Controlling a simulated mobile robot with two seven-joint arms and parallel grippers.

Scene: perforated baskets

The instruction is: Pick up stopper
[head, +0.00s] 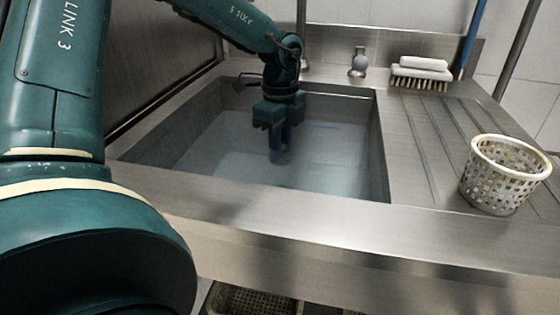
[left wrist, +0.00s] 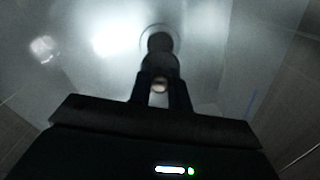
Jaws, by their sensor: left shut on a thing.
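My left gripper (head: 279,150) reaches down into the sink basin (head: 335,172), its fingers pointing at the floor. In the left wrist view, the gripper (left wrist: 160,88) is shut on the dark stopper (left wrist: 160,64), and a small pale spot shows between the fingers. Just beyond the stopper is the round drain (left wrist: 145,40) with a light rim and a dark middle. I cannot tell whether the stopper touches the drain or hangs above it. In the head view the gripper hides the stopper. My right gripper is not in view.
The steel sink walls surround my left gripper. On the right drainboard stands a white perforated basket (head: 503,176). A scrubbing brush (head: 420,78) lies at the back, beside a small tap knob (head: 358,62). Another basket (head: 250,302) sits below the counter. The middle drainboard is clear.

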